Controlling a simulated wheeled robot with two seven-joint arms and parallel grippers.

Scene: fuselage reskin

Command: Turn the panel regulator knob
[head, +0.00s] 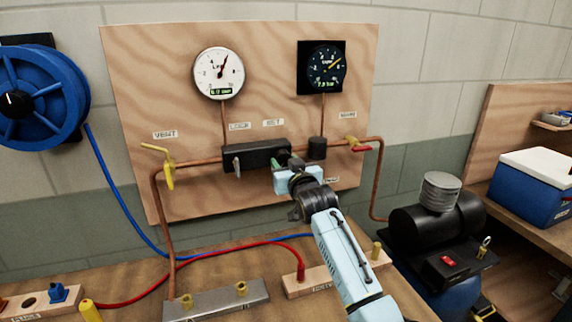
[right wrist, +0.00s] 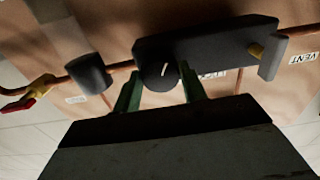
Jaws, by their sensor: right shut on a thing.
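The regulator knob (right wrist: 160,75) is a round black knob with a white pointer mark on the black regulator block (head: 255,155) of the wooden panel (head: 150,90). In the right wrist view the two green fingers of my right gripper (right wrist: 161,90) stand on either side of the knob and are shut on it. In the head view my right gripper (head: 284,161) covers the knob at the block's right end. A white dial gauge (head: 219,73) and a black dial gauge (head: 323,68) hang above, each with a small green readout. My left gripper is not in view.
Copper pipe runs along the panel, with a yellow vent valve (head: 168,168) at left and a red-and-yellow valve (head: 358,145) at right. A blue hose reel (head: 40,95) is at far left. A black compressor (head: 438,225) stands at right. Hoses cross the bench below.

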